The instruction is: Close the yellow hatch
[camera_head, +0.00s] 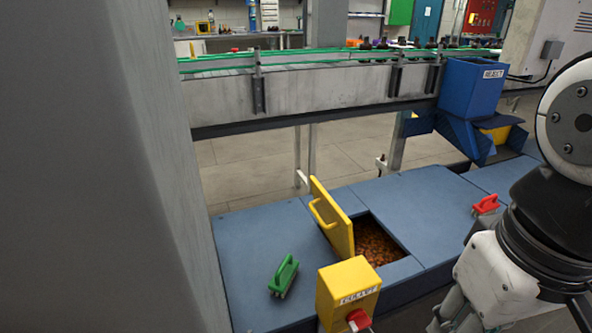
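The yellow hatch (333,218) stands open, tilted up on the left side of a square opening in the blue deck. Its yellow handle (324,211) is on the face turned to the left. The opening (374,243) shows many small amber-brown pieces inside. My arm comes in at the right edge, and grey parts that look like my gripper (456,312) show low in the picture, right of the hatch and apart from it. The bottom edge cuts them off, so whether the fingers are open or shut is hidden.
A yellow box (346,287) with a label and a red part stands in front of the opening. A green handle (284,275) and a red handle (486,204) sit on the blue deck (250,235). A grey column blocks the left. A conveyor (320,88) and blue chute (470,88) stand behind.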

